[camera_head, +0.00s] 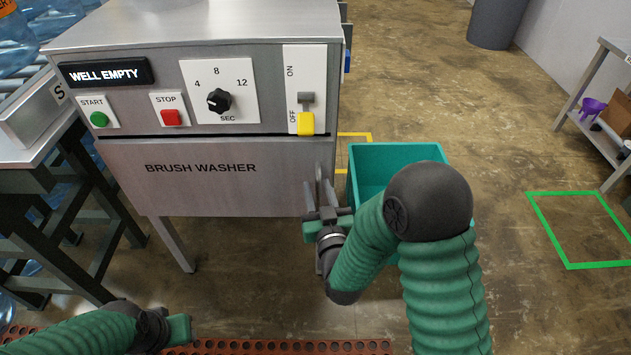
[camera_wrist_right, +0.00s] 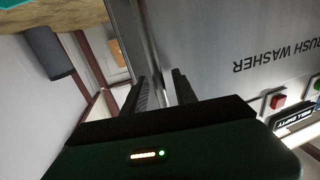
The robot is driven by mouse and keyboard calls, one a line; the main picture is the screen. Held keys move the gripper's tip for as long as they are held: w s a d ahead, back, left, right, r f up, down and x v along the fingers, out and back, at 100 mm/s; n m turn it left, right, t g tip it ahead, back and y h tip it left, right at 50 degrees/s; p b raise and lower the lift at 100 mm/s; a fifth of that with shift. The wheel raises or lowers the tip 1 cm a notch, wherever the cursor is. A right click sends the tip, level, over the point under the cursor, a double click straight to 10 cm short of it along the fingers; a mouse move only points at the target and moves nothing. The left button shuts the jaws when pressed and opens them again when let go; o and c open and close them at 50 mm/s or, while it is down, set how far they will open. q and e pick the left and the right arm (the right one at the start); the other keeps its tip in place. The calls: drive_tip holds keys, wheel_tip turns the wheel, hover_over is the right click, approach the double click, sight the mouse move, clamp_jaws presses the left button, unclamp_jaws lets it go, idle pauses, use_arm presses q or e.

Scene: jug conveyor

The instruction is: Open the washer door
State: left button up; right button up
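The steel washer (camera_head: 120,100) stands in front of me. Its lower front panel, marked BRUSH WASHER (camera_head: 225,190), looks like the door and appears shut. My right gripper (camera_head: 325,188) is at the right edge of this panel, its fingers pointing at the washer.
The panel above has a WELL EMPTY display (camera_head: 104,73), start button (camera_head: 98,119), stop button (camera_head: 170,117), dial (camera_head: 218,100) and yellow switch (camera_head: 306,122) at OFF. A teal bin (camera_head: 395,157) stands close behind my right arm. Open floor lies right, with a green square outline (camera_head: 598,266).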

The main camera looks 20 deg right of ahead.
drive_tip(key=shift+s+a, duration=0.1)
drive_tip(key=shift+c, duration=0.4)
clamp_jaws()
idle(0.8)
